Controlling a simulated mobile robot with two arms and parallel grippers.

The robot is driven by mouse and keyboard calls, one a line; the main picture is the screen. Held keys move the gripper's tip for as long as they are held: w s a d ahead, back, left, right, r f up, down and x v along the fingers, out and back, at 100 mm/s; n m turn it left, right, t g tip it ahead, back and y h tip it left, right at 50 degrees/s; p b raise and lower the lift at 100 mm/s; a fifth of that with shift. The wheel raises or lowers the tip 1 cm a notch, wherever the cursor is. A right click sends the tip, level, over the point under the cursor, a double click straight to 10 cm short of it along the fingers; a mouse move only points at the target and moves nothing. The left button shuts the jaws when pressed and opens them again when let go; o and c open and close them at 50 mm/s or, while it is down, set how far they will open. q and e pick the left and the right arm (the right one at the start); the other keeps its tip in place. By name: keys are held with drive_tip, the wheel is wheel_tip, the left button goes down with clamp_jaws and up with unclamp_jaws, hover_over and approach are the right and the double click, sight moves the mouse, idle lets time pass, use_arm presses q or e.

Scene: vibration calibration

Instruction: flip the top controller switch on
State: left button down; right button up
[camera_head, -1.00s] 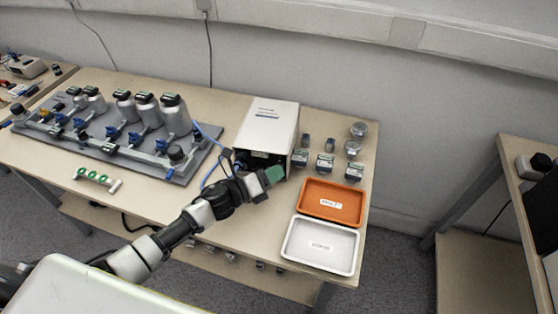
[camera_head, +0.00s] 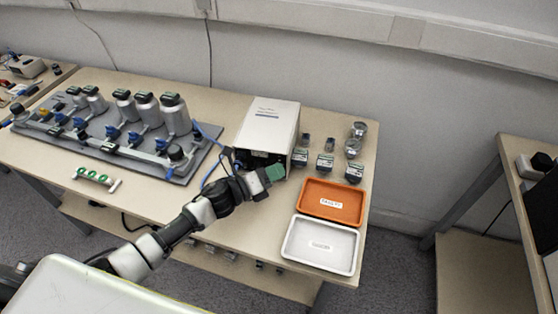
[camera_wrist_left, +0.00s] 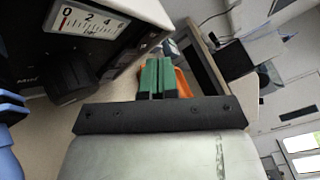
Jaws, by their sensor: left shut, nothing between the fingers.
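The controller (camera_head: 270,124) is a white box with a dark front, standing on the table. Its front shows in the left wrist view (camera_wrist_left: 50,55), tilted, with a 0-2-4-6 dial (camera_wrist_left: 88,20) and a black knob (camera_wrist_left: 68,84). I cannot make out the top switch in either view. My left gripper (camera_head: 274,173) is at the lower right of the controller's front; its green fingers (camera_wrist_left: 157,78) are together and empty. In the left wrist view the fingers are to the right of the dial and knob; I cannot tell whether they touch the box. My right gripper is not in view.
An orange tray (camera_head: 331,216) and a white tray (camera_head: 322,267) lie to the right of my left gripper. Several small jars (camera_head: 325,163) stand right of the controller. A grey board (camera_head: 93,136) with bottles and blue valves is on the left. Blue tubing (camera_head: 207,133) runs beside the controller.

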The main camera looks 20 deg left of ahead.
use_arm(q)
drive_tip(key=shift+w, duration=0.25)
drive_tip(key=shift+w, duration=0.25)
idle(0.5)
drive_tip(key=shift+s, duration=0.1)
drive_tip(key=shift+s, duration=0.65)
drive_tip(key=shift+s+d+r+p, duration=0.1)
drive_tip(key=shift+s+p, duration=0.25)
drive_tip(key=shift+s, duration=0.25)
drive_tip(key=shift+s+d+r+p, duration=0.15)
drive_tip(key=shift+s+p, duration=0.3)
drive_tip(key=shift+s, duration=1.4)
drive_tip(key=shift+r, duration=0.1)
